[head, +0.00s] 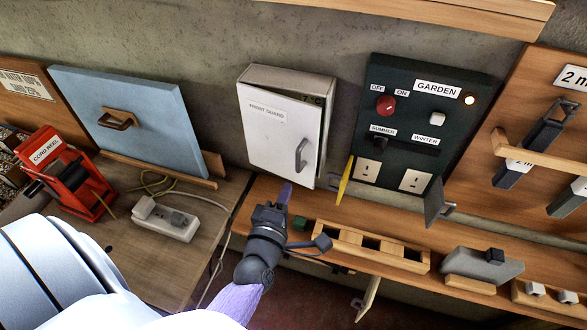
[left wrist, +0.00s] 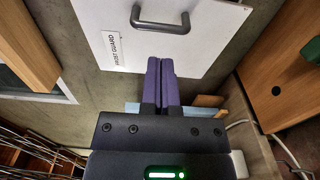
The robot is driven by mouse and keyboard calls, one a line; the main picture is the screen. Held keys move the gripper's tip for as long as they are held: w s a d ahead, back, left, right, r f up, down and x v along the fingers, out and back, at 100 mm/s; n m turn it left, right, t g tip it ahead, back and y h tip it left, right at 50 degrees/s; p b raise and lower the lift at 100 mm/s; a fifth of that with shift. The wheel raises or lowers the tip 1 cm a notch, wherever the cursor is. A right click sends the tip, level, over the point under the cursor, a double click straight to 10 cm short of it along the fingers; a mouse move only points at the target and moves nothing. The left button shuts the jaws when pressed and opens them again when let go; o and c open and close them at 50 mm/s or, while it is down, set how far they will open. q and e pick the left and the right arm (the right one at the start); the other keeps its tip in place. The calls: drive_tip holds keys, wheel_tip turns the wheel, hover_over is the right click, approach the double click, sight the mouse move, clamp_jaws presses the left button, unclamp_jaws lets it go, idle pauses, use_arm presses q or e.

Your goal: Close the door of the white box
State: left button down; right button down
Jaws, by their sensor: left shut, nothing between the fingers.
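The white box (head: 290,77) is fixed to the wall and its white door (head: 270,145), labelled FROST GUARD, faces me. The door looks slightly ajar at its right side, where a narrow dark gap shows by the box frame. A grey handle (head: 301,154) is on the door's right part; the door (left wrist: 205,48) and handle (left wrist: 160,24) also show in the left wrist view. My left gripper (head: 286,186) is shut and empty, its purple fingers (left wrist: 168,62) at the door's lower edge. I cannot tell whether they touch it. My right gripper is not in view.
A dark GARDEN panel (head: 403,125) with small open flaps is right of the box. A blue panel (head: 140,118) with a handle is left. Below are a wooden shelf (head: 340,215) with a slotted block (head: 370,245), a power strip (head: 166,219) and a red cord reel (head: 62,178).

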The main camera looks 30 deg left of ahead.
sight(297, 164)
use_arm(q)
drive_tip(key=x, duration=0.6)
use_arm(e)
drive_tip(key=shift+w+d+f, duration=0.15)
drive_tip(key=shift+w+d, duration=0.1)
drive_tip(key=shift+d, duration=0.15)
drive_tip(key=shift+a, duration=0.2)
